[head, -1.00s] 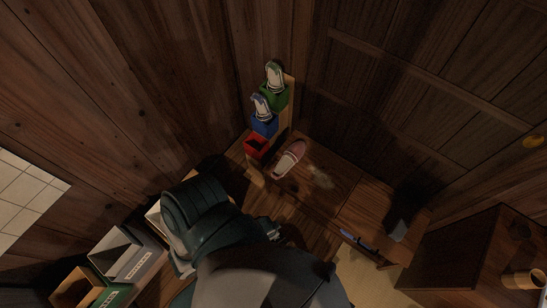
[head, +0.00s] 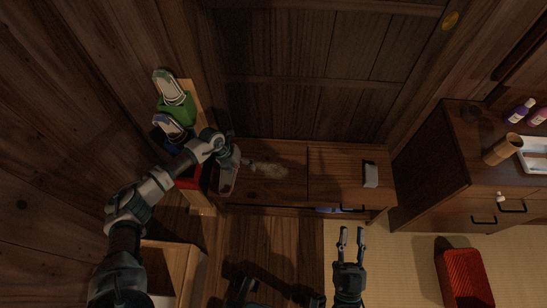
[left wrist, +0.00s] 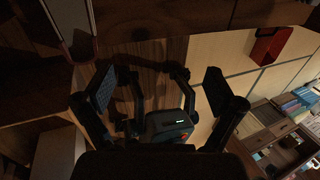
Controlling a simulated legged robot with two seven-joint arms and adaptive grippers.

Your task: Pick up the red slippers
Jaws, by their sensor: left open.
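One slipper (head: 228,180) shows in the head view at the left end of the low wooden cabinet, partly covered by my left gripper. It looks dull reddish-grey in the shade; a second red slipper is not clearly visible. My left gripper (head: 236,155) is over the slipper's far end; I cannot tell whether they touch. In the left wrist view my left gripper (left wrist: 158,90) has its dark finger pads wide apart, with no slipper between them. My right gripper (head: 351,234) is open and empty in front of the cabinet, over the floor.
Green (head: 177,110) and blue (head: 168,128) holders with pale slippers stand on the stepped rack. A red box (head: 188,183) lies partly under my left arm. A small grey block (head: 370,175) is on the cabinet (head: 325,180). A red basket (head: 463,278) stands on the floor at right.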

